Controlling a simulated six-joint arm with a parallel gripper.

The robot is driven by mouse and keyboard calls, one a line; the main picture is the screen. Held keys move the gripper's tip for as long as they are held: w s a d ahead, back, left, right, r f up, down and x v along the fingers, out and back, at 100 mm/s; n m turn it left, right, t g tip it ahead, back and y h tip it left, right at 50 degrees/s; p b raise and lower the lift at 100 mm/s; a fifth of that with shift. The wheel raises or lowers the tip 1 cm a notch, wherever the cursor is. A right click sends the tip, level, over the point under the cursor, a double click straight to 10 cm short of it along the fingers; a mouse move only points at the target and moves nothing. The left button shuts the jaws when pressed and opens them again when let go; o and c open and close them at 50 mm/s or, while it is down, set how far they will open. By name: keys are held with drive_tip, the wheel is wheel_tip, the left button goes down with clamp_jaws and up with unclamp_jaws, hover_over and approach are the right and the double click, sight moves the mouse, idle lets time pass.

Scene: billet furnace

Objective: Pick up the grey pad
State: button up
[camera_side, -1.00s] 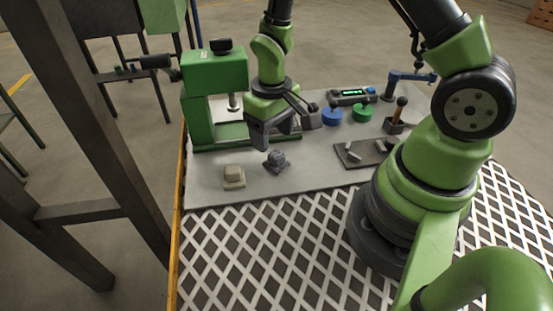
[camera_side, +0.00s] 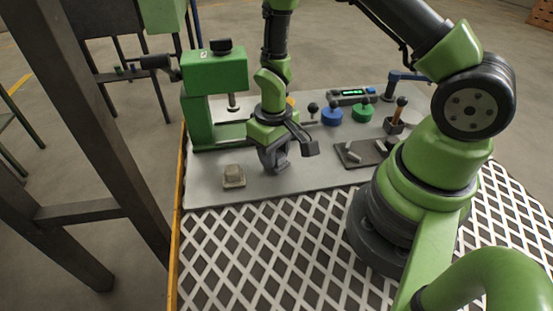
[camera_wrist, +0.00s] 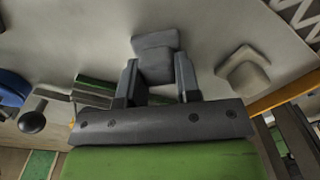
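The grey pad (camera_wrist: 155,55) is a dark grey, two-part lump. In the wrist view it lies at the top middle, with its lower part between the two fingertips. My gripper (camera_wrist: 155,72) is open, with one finger on each side of the pad. I cannot tell whether either finger touches it. In the side view my gripper (camera_side: 275,160) is low over the table and hides most of the pad.
A beige block (camera_side: 234,177) lies just left of my gripper, also seen in the wrist view (camera_wrist: 245,72). A green press (camera_side: 212,75) stands behind left. Blue (camera_side: 332,116) and green (camera_side: 362,112) knobbed pieces and a dark tray (camera_side: 350,162) are to the right.

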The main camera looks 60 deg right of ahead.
idle(0.3)
wheel_tip(320, 180, up, 10)
idle(0.5)
